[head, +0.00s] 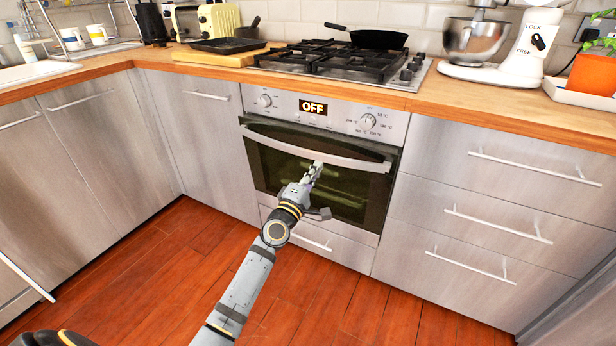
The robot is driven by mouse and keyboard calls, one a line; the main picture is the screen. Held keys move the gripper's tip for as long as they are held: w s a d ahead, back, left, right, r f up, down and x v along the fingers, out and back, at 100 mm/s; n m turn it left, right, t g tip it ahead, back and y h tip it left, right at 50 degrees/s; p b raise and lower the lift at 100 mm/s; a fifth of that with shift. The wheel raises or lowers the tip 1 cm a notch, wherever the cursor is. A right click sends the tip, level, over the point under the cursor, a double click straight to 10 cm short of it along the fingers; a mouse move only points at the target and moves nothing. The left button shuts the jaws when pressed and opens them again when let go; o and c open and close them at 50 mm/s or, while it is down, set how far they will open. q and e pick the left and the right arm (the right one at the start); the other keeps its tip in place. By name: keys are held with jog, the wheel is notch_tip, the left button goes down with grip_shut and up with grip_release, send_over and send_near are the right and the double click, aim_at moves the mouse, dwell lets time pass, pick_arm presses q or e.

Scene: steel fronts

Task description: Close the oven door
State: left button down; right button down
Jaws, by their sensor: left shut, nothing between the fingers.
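The oven door (275,168) is dark glass with a curved silver handle (345,159) across its top. It stands upright in the steel front, flush or nearly flush under the control panel; I cannot tell whether a small gap is left. My left gripper (317,166) is shut and empty. Its fingertips are in front of the upper middle of the door, overlapping the lower edge of the handle in the picture. I cannot tell whether they touch it. The gripper and wrist hide part of the glass. My right gripper is not in view.
The control panel (335,114) reads OFF. A drawer front (335,247) is below the oven. Drawers with bar handles (498,228) are at the right and cabinets (205,120) at the left. A gas hob with a black pan (377,39) is above. The wooden floor (150,265) is clear.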

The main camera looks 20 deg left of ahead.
pick_arm(q)
jog(key=s, duration=0.3)
jog(key=shift+s+a, duration=0.15)
jog(key=shift+s, duration=0.2)
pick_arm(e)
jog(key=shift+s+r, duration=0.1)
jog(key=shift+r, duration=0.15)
